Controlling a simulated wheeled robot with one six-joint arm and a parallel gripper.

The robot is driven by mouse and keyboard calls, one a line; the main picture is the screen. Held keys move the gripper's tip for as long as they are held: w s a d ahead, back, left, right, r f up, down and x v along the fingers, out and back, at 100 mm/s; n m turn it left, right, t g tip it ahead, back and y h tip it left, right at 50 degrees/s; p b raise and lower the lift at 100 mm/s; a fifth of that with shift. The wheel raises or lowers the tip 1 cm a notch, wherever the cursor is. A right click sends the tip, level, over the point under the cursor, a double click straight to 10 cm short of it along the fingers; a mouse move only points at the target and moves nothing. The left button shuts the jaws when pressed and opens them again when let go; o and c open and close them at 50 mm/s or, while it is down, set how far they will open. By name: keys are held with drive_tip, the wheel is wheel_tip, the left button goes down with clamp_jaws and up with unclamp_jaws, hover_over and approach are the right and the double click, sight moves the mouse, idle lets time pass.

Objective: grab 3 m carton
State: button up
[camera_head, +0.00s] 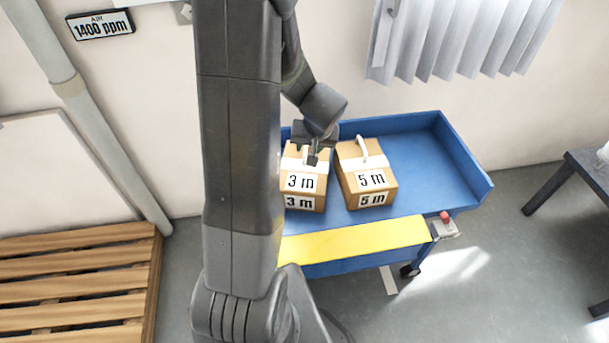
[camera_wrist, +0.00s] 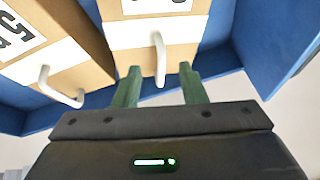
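The 3 m carton (camera_head: 303,185) is a brown box with a white band, a white handle and "3 m" labels. It sits on the blue cart, left of the 5 m carton (camera_head: 367,180). My gripper (camera_head: 314,156) is just above the back of the 3 m carton. In the wrist view, my gripper's two green fingers (camera_wrist: 160,86) are apart, with the white handle (camera_wrist: 159,58) of the 3 m carton showing between and just beyond the tips. I cannot tell how deep the handle sits between them. The 5 m carton (camera_wrist: 52,48) is at the left there.
The blue cart (camera_head: 425,160) has raised walls at the back and right, a yellow front strip (camera_head: 355,240) and free room on its right. A wooden pallet (camera_head: 75,285) lies at left. A dark table (camera_head: 590,185) stands at right. A wall and curtain (camera_head: 455,40) are behind.

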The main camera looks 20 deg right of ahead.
sight(306, 154)
drive_tip(key=shift+x, duration=2.65)
drive_tip(key=shift+s+a, duration=0.1)
drive_tip(key=shift+a, duration=0.05)
clamp_jaws()
